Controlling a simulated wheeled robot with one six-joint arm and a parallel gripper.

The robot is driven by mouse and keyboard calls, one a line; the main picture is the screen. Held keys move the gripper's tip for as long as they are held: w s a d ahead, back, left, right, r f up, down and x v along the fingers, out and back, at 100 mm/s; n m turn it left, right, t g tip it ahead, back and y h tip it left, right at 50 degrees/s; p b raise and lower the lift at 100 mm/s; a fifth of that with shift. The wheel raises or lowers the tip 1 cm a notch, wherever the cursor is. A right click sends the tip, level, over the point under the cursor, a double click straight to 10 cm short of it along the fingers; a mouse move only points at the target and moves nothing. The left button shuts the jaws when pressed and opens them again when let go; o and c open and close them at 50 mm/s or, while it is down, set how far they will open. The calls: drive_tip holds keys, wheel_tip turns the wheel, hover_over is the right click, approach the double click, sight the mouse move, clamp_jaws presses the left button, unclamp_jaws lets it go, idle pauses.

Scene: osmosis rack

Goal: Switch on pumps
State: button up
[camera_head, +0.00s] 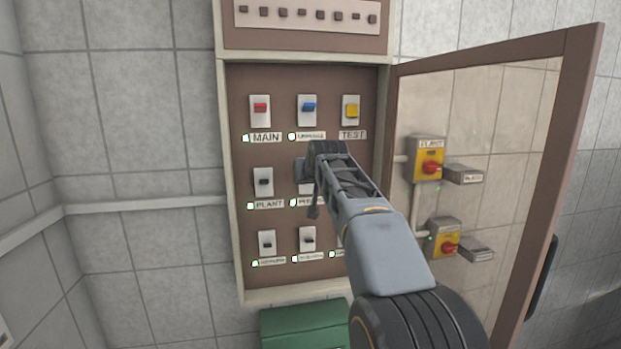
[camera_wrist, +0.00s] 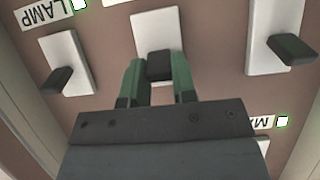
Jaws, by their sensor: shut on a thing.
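The open electrical cabinet (camera_head: 236,225) holds rows of switches on white plates. My gripper (camera_head: 309,170) is at the middle switch of the middle row and hides most of it in the head view. Its label (camera_head: 307,203) starts with "P" but is too blurred to read fully. In the wrist view my gripper (camera_wrist: 158,80) has its green fingers on both sides of the black switch lever (camera_wrist: 160,65), shut on it. The lever's white plate (camera_wrist: 155,25) shows behind. The PLANT switch (camera_head: 263,182) is just left of my gripper in the head view.
Above are red MAIN (camera_head: 260,107), blue (camera_head: 308,107) and yellow TEST (camera_head: 351,110) switches. Below are more black switches (camera_head: 267,241). The glazed door (camera_head: 574,110) stands open at right, with yellow-and-red wall switches (camera_head: 429,160) behind its glass. A green box (camera_head: 300,325) is below.

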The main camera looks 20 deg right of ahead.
idle(0.3)
drive_tip(key=o, duration=0.9)
drive_tip(key=b+v, duration=0.3)
drive_tip(key=v, duration=1.1)
drive_tip(key=shift+b, duration=0.3)
drive_tip(key=shift+w, duration=0.1)
